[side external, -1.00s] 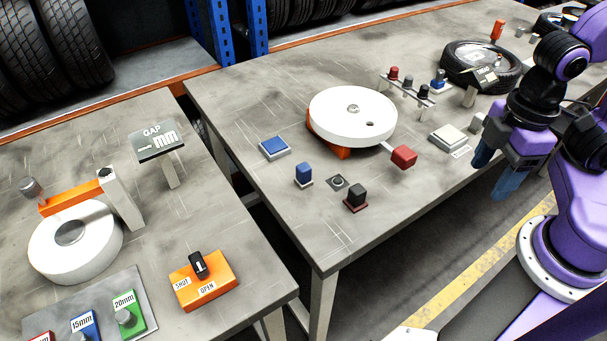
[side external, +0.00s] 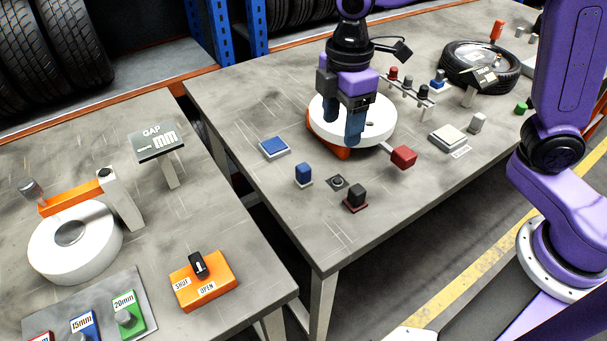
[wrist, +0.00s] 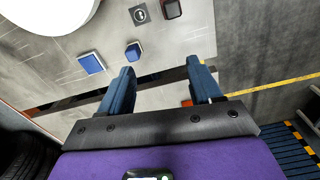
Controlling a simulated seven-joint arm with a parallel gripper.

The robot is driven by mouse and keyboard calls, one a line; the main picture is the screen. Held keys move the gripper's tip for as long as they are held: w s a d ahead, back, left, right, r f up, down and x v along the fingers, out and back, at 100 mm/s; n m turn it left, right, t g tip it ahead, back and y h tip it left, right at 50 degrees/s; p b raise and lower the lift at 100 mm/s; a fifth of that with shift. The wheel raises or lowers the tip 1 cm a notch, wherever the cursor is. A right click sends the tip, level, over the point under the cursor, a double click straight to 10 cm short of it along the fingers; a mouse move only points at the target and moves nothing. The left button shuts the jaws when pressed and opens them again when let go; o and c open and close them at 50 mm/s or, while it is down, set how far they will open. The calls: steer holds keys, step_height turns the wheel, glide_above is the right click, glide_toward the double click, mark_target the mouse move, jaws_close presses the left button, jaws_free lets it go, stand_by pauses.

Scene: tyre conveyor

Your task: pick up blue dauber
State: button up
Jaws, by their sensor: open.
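Several blue things show, and I cannot tell for sure which is the dauber. A small upright blue block (side external: 304,172) on a pale base stands on the right-hand table. It also shows in the wrist view (wrist: 133,51), just beyond the left finger. A flat blue pad (side external: 274,146) lies behind it, and shows left of it in the wrist view (wrist: 91,63). A blue-topped piece (side external: 438,77) stands by the small rack. My gripper (side external: 346,130) is open and points down in front of the white disc. Its fingers (wrist: 160,66) are apart with nothing between them.
The white disc (side external: 326,101) has a red block (side external: 404,156) on an arm. A black block (side external: 356,194) and a round knob (side external: 337,182) stand near the front edge. The rack (side external: 408,88) and a tyre (side external: 480,66) are further right. The table's left part is clear.

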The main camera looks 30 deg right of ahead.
steer(key=n, duration=0.1)
glide_above(303, 167)
steer(key=f, duration=0.1)
step_height(303, 167, down, 17)
steer(key=shift+f, duration=0.2)
steer(key=c, duration=1.1)
